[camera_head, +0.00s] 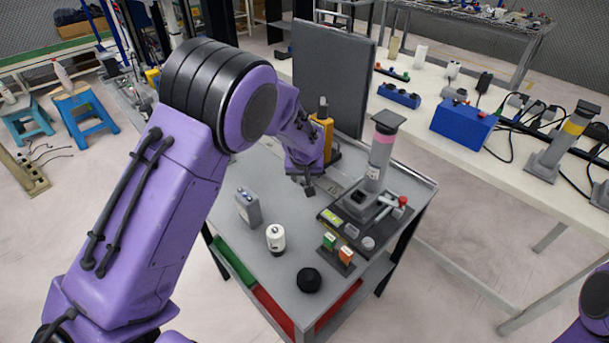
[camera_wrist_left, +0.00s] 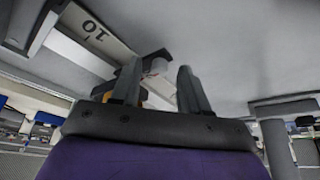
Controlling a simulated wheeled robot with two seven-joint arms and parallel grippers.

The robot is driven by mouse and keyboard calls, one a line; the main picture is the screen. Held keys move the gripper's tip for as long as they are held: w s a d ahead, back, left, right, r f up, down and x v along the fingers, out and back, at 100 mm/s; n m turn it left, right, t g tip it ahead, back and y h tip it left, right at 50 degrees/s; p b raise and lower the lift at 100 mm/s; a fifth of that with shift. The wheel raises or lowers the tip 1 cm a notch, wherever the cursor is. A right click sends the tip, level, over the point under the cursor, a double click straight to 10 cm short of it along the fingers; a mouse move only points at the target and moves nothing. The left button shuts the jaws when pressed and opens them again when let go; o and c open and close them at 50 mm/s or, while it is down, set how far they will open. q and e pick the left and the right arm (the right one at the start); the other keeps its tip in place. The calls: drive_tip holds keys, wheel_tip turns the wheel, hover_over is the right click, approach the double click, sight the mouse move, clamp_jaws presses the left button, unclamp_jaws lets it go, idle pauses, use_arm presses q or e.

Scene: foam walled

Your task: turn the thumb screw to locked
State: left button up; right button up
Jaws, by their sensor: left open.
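My left gripper (camera_head: 309,187) is open, low over the grey table top, near the foot of a yellow upright part (camera_head: 326,135) that stands before a dark panel. In the left wrist view its two fingers (camera_wrist_left: 160,88) are apart, with a small dark and pale fitting (camera_wrist_left: 156,66) beyond and between them. A light strip marked 10 (camera_wrist_left: 92,32) lies beside that fitting. I cannot clearly make out the thumb screw or whether it is locked; my arm and gripper partly cover that area. My right gripper is out of view.
The dark panel (camera_head: 333,72) rises behind the gripper. A grey column device (camera_head: 380,150) with a red-tipped lever stands to the right. A grey box (camera_head: 248,207), a white cylinder (camera_head: 275,238) and a black round knob (camera_head: 308,281) stand on the table's front half.

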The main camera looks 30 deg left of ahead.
use_arm(q)
drive_tip(key=shift+w+f, duration=0.1)
clamp_jaws()
